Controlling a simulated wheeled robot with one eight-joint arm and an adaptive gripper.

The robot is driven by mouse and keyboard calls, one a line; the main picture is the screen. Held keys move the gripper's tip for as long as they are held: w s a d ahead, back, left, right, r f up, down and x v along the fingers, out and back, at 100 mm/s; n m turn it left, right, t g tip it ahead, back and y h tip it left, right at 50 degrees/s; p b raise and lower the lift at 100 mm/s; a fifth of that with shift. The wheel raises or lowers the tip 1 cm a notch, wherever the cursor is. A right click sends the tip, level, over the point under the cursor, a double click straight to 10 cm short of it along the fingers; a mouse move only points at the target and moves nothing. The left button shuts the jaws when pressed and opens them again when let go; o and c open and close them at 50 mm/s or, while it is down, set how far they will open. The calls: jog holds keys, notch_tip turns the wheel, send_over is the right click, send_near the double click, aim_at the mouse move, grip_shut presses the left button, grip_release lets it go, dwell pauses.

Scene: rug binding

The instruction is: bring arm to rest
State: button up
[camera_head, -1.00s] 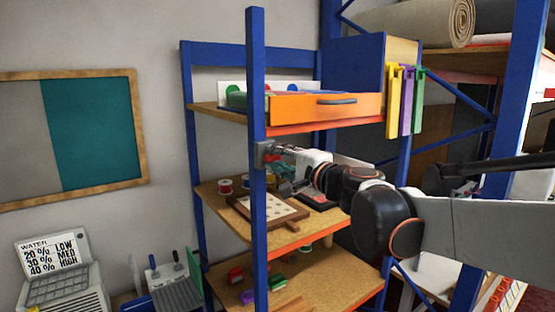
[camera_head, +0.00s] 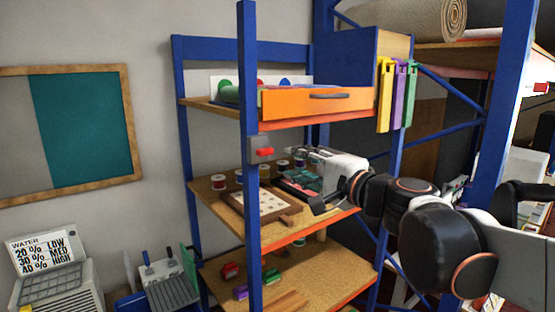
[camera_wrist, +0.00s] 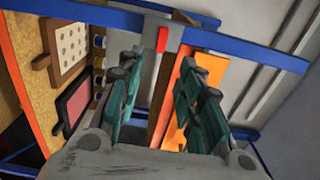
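My gripper (camera_head: 300,178) is in front of the middle level of the blue-framed shelf (camera_head: 246,90), to the right of its front post. In the wrist view my gripper (camera_wrist: 160,92) shows two teal-padded fingers standing apart with nothing between them. Beyond the fingers are the blue post and a small grey box with a red lever (camera_wrist: 162,40). The same red lever (camera_head: 264,152) shows on the post in the head view, a little left of my gripper and apart from it.
The orange drawer (camera_head: 318,104) is above my arm. A framed dotted board (camera_head: 262,203) and several spools (camera_head: 219,182) are on the middle shelf. Yellow, purple and green strips (camera_head: 396,95) hang at the right. A moisture meter (camera_head: 50,270) stands lower left.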

jog(key=shift+v, duration=0.85)
jog(key=s+f+n+g+h+b, duration=0.15)
jog(key=s+f+b, duration=0.3)
jog(key=f, duration=0.55)
jog(key=s+f+n+g+h+b, duration=0.1)
jog(key=s+f+n+g+b, duration=0.15)
jog(key=f+b, duration=0.45)
jog(key=s+f+n+g+h+b, duration=0.1)
jog(key=s+f+n+b, duration=0.3)
jog(key=f, duration=0.8)
jog(key=s+d+f+n+g+h+b, duration=0.1)
jog(key=s+d+f+h+b, duration=0.2)
jog(key=f, duration=0.8)
jog(key=s+d+f+n+g+h+b, duration=0.1)
jog(key=s+d+f+n+h+b, duration=0.1)
jog(key=s+d+f+b, duration=0.5)
notch_tip(320, 180, down, 4)
jog(key=shift+s+d+f+g+h, duration=0.15)
jog(key=shift+s+d+g+h, duration=0.35)
jog(key=shift+d+h, duration=0.35)
jog(key=shift+d, duration=0.1)
